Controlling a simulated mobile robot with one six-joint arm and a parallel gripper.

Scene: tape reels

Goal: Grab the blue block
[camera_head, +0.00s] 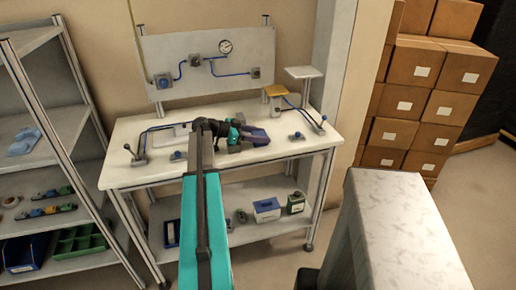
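A dark blue-violet block (255,137) lies on the white workbench (130,178), right of its middle. My arm reaches forward over the bench, and my gripper (240,143) is at the block's left end. The gripper's dark and teal parts overlap the block's left side in the picture. The fingertips are too small and dark to tell whether they touch it or are closed around it.
A panel (215,65) with a gauge rises behind. Shelving (78,150) is at left, stacked cartons (440,105) at right. A grey-topped block (400,210) stands in the right foreground.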

